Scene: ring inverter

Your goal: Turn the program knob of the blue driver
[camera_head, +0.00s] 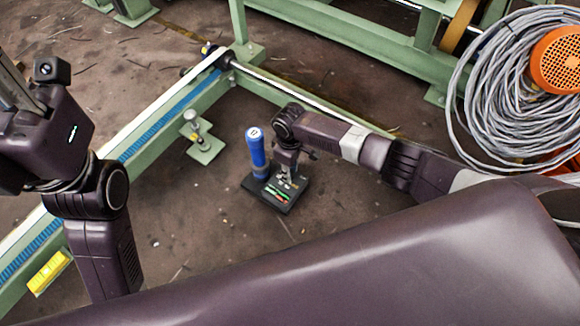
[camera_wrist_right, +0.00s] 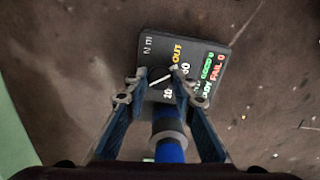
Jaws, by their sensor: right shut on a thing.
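The blue driver (camera_head: 257,150) stands upright at the back left of a dark base (camera_head: 288,205) with a lit display, on the floor. Its blue body also shows in the wrist view (camera_wrist_right: 170,152), between my fingers at the bottom. My right gripper (camera_head: 282,178) points down over the base, right beside the driver. In the wrist view its fingertips (camera_wrist_right: 158,76) are drawn in on the small program knob, whose thin pale pointer line (camera_wrist_right: 160,78) shows between them. The knob's body is mostly hidden by the fingers. My left gripper (camera_head: 14,88) is partly cut off at the left edge.
A green frame with a blue strip (camera_head: 165,122) runs along the left, with a small green foot plate (camera_head: 206,150) near the driver. A rail (camera_head: 290,88) passes behind. Coiled grey cable (camera_head: 495,95) and an orange motor (camera_head: 560,60) stand at right.

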